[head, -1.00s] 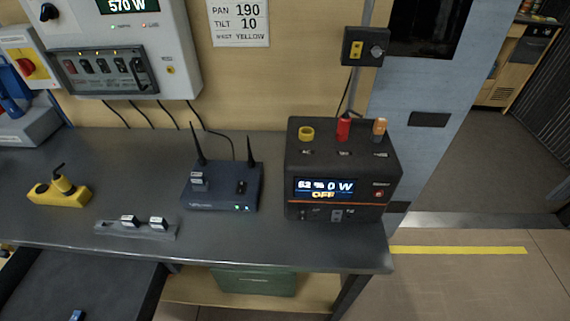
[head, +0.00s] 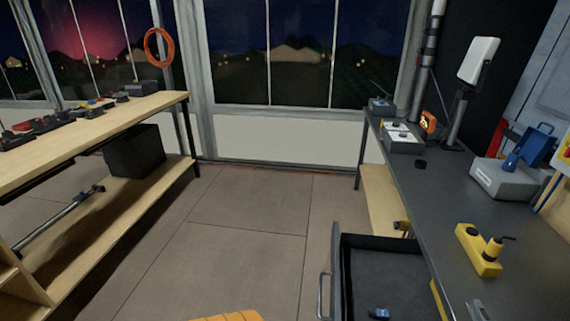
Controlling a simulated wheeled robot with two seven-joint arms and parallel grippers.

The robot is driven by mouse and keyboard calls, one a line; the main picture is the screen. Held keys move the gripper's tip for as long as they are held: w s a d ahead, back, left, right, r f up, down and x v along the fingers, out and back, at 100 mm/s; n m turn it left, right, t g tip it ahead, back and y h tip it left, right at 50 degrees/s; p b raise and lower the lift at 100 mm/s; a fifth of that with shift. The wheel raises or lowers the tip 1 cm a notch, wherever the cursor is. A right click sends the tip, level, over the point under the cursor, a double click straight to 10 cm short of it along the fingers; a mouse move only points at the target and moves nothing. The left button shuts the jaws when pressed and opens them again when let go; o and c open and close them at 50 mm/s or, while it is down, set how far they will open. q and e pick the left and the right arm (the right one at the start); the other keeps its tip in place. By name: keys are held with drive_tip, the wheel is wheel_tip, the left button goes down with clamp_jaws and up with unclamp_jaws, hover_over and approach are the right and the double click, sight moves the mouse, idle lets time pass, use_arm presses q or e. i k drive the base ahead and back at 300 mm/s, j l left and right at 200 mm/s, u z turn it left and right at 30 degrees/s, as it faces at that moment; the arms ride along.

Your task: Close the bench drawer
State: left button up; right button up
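The bench drawer (head: 347,268) is pulled out from the dark bench (head: 430,205) at the right of the head view. It juts left into the aisle, and its near end is cut off by the bottom edge. Its metal bar handle (head: 323,296) is on its left-hand front. A small blue and dark item (head: 379,314) lies on the drawer's dark floor. Neither of my grippers is in view.
A yellow block with a knob (head: 478,250) and a grey box with a blue part (head: 507,178) stand on the bench. A wooden shelf bench (head: 90,130) stands at left with a black bin (head: 135,150). The floor (head: 235,225) between is clear.

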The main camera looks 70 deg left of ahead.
sight(368, 272)
drive_tip(key=j+u, duration=0.2)
drive_tip(key=u, duration=1.25)
